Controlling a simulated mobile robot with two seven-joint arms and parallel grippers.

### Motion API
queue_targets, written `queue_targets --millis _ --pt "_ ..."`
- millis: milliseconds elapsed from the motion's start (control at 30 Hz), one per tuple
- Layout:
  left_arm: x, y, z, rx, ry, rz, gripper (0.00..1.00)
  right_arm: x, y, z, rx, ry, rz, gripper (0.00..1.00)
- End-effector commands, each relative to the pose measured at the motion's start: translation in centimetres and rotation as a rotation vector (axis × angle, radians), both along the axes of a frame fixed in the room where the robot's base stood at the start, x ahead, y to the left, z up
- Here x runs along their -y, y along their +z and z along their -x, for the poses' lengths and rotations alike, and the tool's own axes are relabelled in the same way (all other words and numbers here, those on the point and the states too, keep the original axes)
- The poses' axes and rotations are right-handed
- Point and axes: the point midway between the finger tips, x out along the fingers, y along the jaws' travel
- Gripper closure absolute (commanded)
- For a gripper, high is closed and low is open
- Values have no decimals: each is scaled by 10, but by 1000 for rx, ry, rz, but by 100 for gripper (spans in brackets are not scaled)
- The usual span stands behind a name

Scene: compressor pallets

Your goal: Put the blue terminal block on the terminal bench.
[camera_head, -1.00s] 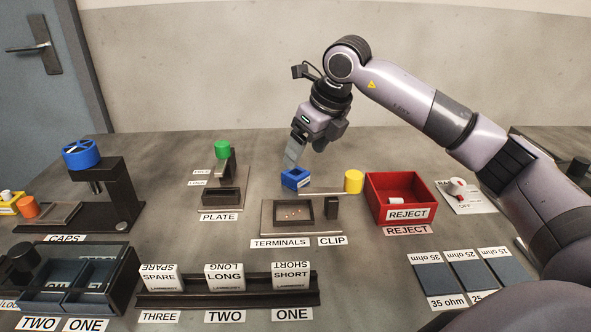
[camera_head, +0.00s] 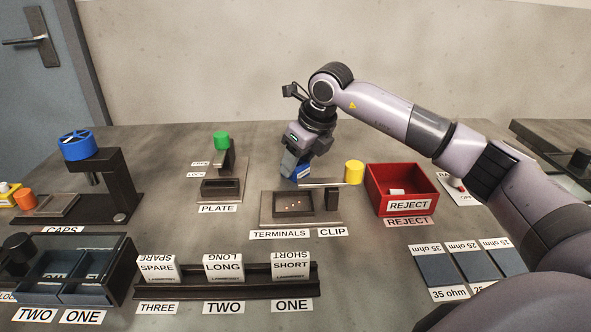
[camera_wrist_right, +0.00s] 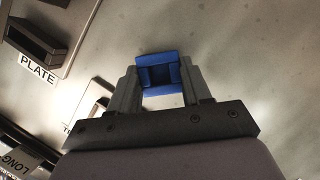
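The blue terminal block (camera_head: 301,173) is on the table behind the terminal bench, partly hidden by my right gripper (camera_head: 293,172). In the right wrist view, the block (camera_wrist_right: 159,75) sits between the two fingertips of my right gripper (camera_wrist_right: 160,80). The fingers are close against its sides, but I cannot tell whether they are clamped on it. The terminal bench (camera_head: 268,218), labelled TERMINALS, is a flat plate with a dark-framed recess, just in front of the block. My left gripper is not in view.
A yellow cylinder (camera_head: 354,172) stands at the end of a thin bar behind the CLIP label (camera_head: 332,232). A red REJECT bin (camera_head: 375,183) is to the right. The PLATE fixture (camera_head: 222,189) with a green knob is left. A rack of white boxes (camera_head: 228,288) stands in front.

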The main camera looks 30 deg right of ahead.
Motion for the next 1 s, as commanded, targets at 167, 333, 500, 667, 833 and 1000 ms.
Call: queue_targets --millis 167,333,500,667,833,1000 --pt "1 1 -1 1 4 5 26 0 0 0 0 0 0 82" --pt "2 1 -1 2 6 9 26 0 1 0 1 0 0 82" --pt "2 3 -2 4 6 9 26 0 8 0 2 -1 -1 82" --pt "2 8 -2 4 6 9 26 0 30 0 4 0 -2 82" --pt "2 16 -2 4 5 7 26 -1 74 -1 7 0 -2 82" --pt "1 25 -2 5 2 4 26 -1 125 0 6 0 -2 82"
